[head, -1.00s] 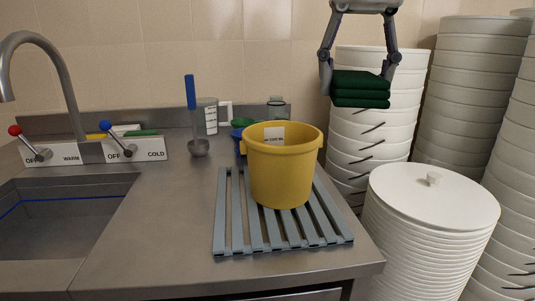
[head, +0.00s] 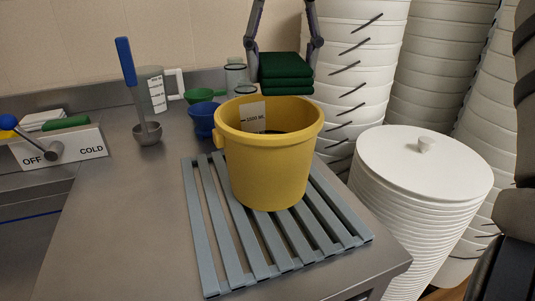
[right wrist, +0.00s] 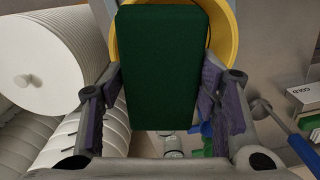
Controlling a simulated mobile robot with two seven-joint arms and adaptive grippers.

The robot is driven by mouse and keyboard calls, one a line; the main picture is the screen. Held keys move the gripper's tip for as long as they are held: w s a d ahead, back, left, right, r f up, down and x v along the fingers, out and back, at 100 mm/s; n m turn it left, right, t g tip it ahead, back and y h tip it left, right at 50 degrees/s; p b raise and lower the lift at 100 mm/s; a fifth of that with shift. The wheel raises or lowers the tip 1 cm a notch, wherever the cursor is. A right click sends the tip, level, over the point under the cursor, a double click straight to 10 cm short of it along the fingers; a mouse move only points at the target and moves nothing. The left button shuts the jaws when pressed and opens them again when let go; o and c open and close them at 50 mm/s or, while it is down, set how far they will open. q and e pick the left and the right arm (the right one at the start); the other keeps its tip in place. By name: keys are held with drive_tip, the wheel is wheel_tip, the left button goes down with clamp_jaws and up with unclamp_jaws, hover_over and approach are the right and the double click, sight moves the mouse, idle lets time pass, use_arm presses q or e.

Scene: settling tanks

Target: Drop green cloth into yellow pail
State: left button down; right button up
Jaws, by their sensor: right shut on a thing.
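The green cloth (head: 285,73) is a folded dark green stack. My right gripper (head: 284,68) is shut on it and holds it above and behind the yellow pail's far rim in the head view. The yellow pail (head: 268,165) stands upright on a grey slatted rack, with a white label inside its wall. In the right wrist view the cloth (right wrist: 163,70) sits between both fingers and covers much of the pail (right wrist: 226,35). My left gripper is not in view.
The slatted rack (head: 210,240) lies on the steel counter (head: 120,220). White stacked tubs and a lidded stack (head: 420,165) stand at right.

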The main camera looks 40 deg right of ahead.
drive_tip(key=o, duration=1.2)
wheel_tip(320, 180, up, 7)
drive_tip(key=shift+r, duration=0.2)
